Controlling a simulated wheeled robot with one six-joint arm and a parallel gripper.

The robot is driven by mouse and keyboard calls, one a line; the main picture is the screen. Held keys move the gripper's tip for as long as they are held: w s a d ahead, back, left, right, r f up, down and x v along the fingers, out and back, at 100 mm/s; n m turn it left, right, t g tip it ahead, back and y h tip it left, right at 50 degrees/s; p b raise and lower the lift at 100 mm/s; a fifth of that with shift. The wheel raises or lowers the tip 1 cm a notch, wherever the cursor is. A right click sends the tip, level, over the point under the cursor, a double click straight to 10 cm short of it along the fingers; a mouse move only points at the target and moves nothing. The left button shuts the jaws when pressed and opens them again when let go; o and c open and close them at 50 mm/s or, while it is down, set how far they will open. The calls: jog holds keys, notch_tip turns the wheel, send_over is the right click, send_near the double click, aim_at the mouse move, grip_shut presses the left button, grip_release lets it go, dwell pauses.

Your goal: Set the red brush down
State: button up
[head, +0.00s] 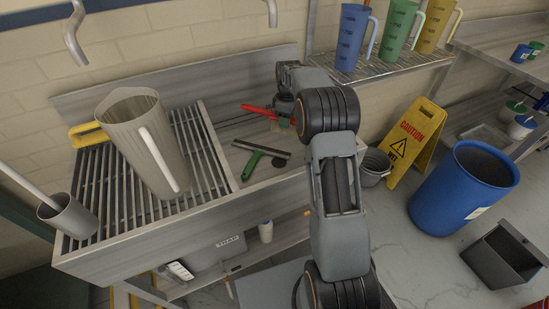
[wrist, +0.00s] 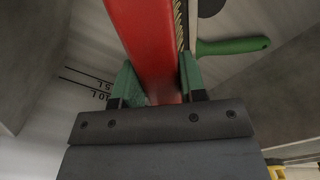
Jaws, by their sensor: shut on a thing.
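My gripper (wrist: 157,80) is shut on the red brush (wrist: 145,35), with a green-padded finger on each side of its handle in the wrist view. In the head view the red brush (head: 258,109) shows above the steel sink basin (head: 240,180), its bristle end partly hidden by my gripper (head: 282,108) and arm. I cannot tell whether the brush touches the sink. A green-handled squeegee (head: 254,162) lies in the basin below it, and its green handle (wrist: 233,46) also shows in the wrist view.
A large grey jug (head: 135,130) stands on the slatted rack (head: 95,175) left of the basin, near a small grey cup (head: 70,215). Blue, green and yellow jugs (head: 352,38) stand on the shelf at back. A caution sign (head: 415,140), bucket (head: 374,168) and blue barrel (head: 460,195) stand right.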

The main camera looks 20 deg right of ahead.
notch_tip(320, 180, down, 10)
jog(key=shift+r+b, duration=0.1)
jog(key=shift+b, duration=0.25)
dwell(0.4)
jog(key=shift+s+f+b, duration=0.1)
jog(key=shift+f+b, duration=0.2)
jog(key=shift+f, duration=0.3)
jog(key=shift+c, duration=0.5)
jog(key=o, duration=0.7)
jog(key=shift+s+f, duration=0.1)
jog(key=shift+f, duration=0.05)
jog(key=shift+o, duration=0.9)
jog(key=shift+f, duration=0.1)
jog(key=shift+o, duration=1.4)
jog(key=shift+w+r, duration=0.2)
jog(key=shift+r, duration=0.1)
